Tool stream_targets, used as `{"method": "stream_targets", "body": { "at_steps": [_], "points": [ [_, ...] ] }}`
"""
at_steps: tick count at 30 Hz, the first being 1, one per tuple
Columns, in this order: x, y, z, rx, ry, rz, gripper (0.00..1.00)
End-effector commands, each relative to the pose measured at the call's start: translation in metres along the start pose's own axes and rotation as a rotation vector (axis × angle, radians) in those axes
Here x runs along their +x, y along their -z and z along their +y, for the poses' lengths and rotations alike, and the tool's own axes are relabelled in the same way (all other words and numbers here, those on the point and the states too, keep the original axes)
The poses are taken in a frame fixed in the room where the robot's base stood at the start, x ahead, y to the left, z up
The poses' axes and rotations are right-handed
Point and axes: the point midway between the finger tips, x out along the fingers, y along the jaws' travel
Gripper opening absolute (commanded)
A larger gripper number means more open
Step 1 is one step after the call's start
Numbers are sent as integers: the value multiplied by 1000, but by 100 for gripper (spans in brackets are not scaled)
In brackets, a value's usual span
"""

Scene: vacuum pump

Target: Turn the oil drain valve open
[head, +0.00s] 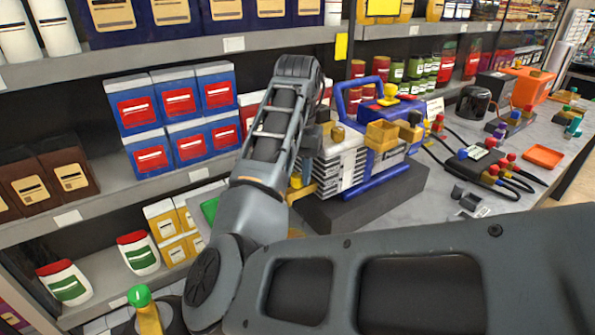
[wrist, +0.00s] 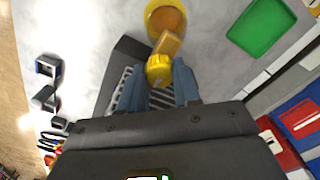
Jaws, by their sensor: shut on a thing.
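The vacuum pump (head: 372,160) stands on the counter, with a blue frame, a grey ribbed body and a black base (head: 365,200). The oil drain valve (wrist: 158,69) shows in the wrist view as a yellow knob beside the ribbed body. A tan piece extends from it towards a round yellow part (wrist: 166,20) with an orange-brown middle. My gripper (wrist: 157,86) is shut on the yellow knob, one blue-grey finger on each side. In the head view my arm hides most of the gripper and valve; some yellow (head: 297,186) shows at the pump's lower left.
A green tray (wrist: 262,32) lies near the valve. Shelves of blue-and-red boxes (head: 150,155) stand on the left. On the counter's right are a black gauge set with hoses (head: 480,160) and an orange tray (head: 543,156).

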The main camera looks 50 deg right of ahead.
Motion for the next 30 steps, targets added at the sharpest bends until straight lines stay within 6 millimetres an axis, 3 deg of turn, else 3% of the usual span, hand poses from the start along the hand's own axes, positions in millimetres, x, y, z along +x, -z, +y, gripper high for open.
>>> {"method": "stream_targets", "body": {
  "at_steps": [12, 13, 18, 21, 30],
  "points": [
    [-1, 0, -1, -9, 2, 2, 2],
    [-1, 0, -1, -9, 2, 2, 34],
    [-1, 0, 0, -8, 1, 1, 50],
    [0, 0, 0, -7, 1, 1, 58],
    [-5, 0, -1, -6, 2, 1, 58]
  ]
}}
